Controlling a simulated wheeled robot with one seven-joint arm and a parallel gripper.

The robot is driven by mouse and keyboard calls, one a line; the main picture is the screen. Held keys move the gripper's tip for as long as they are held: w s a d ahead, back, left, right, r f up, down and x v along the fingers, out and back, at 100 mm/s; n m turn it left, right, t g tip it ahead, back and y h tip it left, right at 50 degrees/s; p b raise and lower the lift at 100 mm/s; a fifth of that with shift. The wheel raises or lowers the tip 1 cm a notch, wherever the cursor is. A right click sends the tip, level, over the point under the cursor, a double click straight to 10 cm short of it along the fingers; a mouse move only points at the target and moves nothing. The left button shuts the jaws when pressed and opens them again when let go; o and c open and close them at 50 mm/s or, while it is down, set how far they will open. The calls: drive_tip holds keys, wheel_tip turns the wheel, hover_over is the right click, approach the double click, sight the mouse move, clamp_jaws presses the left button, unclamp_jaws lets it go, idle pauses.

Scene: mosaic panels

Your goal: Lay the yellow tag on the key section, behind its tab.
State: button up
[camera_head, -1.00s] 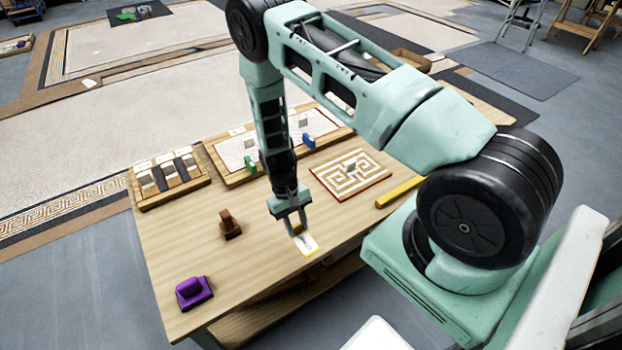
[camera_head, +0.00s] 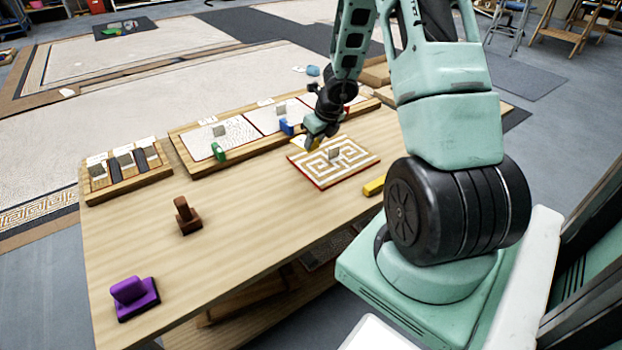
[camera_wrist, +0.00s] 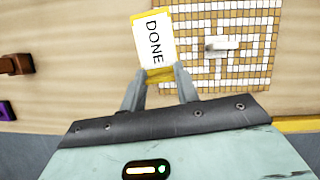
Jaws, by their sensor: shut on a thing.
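The yellow tag (camera_wrist: 153,40), a white card marked DONE with a yellow border, is held at its yellow end by my gripper (camera_wrist: 160,76). A small part of the tag (camera_head: 297,144) shows in the head view. The key section (camera_head: 352,168) is a tan and white meander panel with a red edge on the table; it also shows in the wrist view (camera_wrist: 236,76). Its small grey tab (camera_head: 334,154) stands near its middle, and it is to the right of the tag in the wrist view (camera_wrist: 223,45). The tag is over the panel's left edge; its height is unclear.
A yellow bar (camera_head: 374,186) lies right. Brown (camera_head: 187,217) and purple (camera_head: 133,298) handled blocks stand left. The table's middle is clear.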

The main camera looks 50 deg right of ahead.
drive_tip(key=shift+s+d+m, duration=0.3)
drive_tip(key=shift+d+m, duration=0.2)
drive_tip(key=shift+m, duration=0.1)
drive_tip(key=shift+m+h, duration=0.3)
drive_tip(key=f+b, duration=0.3)
drive_tip(key=f, duration=0.2)
drive_tip(key=f+b, duration=0.4)
drive_tip(key=shift+s+d+f, duration=0.1)
drive_tip(key=shift+d+f, duration=0.1)
drive_tip(key=shift+f, duration=0.2)
drive_tip(key=shift+f+b, duration=0.1)
drive_tip(key=shift+b, duration=0.25)
drive_tip(key=o, duration=0.9)
